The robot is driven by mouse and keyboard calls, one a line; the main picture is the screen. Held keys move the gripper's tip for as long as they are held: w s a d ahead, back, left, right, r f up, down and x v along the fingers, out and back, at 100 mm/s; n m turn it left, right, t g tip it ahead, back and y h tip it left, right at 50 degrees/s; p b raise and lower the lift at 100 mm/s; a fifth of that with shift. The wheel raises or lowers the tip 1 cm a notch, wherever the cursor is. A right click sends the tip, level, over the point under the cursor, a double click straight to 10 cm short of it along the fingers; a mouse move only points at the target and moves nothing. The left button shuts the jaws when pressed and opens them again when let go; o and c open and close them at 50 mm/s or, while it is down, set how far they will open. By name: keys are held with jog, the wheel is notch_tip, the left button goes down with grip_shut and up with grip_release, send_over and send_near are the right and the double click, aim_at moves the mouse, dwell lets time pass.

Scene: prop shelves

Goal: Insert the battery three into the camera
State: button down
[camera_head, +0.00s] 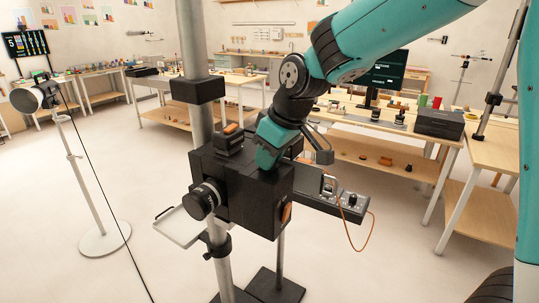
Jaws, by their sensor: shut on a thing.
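The camera is a large boxy black body (255,190) with a round lens (203,200) facing lower left, mounted at a grey pole. A black block with an orange top (231,138) sits on its upper left. An orange patch (287,213) shows on its right side. My gripper (266,160) reaches down from the upper right to the camera's top and rear. Its fingertips are mostly hidden. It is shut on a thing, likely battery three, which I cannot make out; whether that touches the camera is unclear.
A dark panel with knobs and an orange cable (345,204) sticks out right of the camera. A grey tray frame (182,228) lies lower left. A lamp on a stand (36,98) is at left. Benches with props (372,158) line the back.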

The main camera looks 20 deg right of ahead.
jog(key=shift+s+f+b, duration=0.15)
jog(key=shift+f+b, duration=0.3)
jog(key=shift+f, duration=0.25)
dwell(1.2)
jog(key=c, duration=0.9)
grip_release()
jog(key=shift+d+f, duration=0.1)
jog(key=shift+d, duration=0.05)
jog(key=shift+a, duration=0.2)
jog(key=shift+s+a, duration=0.1)
jog(key=c, duration=0.3)
jog(key=shift+c, duration=0.2)
jog(key=shift+r, duration=0.2)
